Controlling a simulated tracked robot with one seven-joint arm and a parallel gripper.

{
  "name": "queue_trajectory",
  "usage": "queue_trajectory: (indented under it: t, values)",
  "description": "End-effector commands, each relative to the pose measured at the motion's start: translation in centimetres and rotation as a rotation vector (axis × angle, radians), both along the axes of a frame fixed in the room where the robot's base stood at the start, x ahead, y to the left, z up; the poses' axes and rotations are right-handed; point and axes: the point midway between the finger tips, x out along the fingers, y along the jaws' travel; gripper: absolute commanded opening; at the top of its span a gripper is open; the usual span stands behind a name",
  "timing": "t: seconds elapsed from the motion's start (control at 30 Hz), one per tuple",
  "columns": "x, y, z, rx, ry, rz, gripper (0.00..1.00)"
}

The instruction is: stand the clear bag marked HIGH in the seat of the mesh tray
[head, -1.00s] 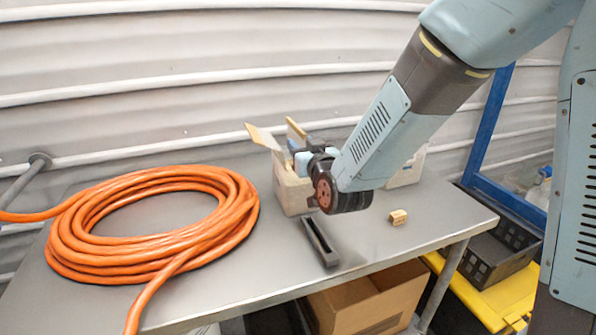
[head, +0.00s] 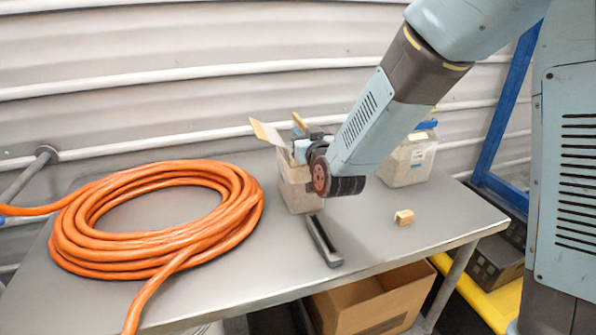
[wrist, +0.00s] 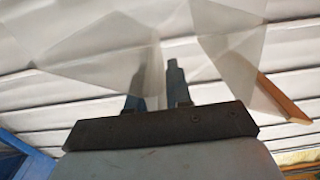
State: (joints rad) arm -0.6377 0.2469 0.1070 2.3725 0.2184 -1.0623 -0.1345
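A pale tan bag or box (head: 298,190) stands upright on the table beside the orange hose, with tan flaps spread at its top. My gripper (wrist: 157,75) is at this top; the arm hides its fingertips in the head view. In the wrist view the fingers stand a short gap apart, with clear film (wrist: 95,60) around and between them. I cannot tell whether they pinch it. A second clear bag (head: 412,163) with pale contents, a label and a blue top stands behind the arm. No HIGH mark is readable. A dark perforated tray (head: 492,262) sits at lower right, possibly the mesh tray.
A big orange hose coil (head: 150,235) fills the left of the metal table (head: 250,275). A dark slotted bar (head: 324,242) and a small wooden block (head: 404,217) lie near the front. A cardboard box (head: 365,305) is below; a blue post (head: 508,105) rises at right.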

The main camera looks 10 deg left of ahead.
Motion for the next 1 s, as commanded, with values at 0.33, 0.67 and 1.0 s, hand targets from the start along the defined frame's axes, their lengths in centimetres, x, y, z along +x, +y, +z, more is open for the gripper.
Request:
queue_trajectory:
  t: [0.33,0.67,1.0]
  values:
    - [0.09,-0.15,0.00,0.000,0.000,-0.003,0.00]
    - [0.10,-0.18,0.00,0.000,0.000,-0.003,0.00]
    - [0.10,-0.18,0.00,0.000,0.000,-0.003,0.00]
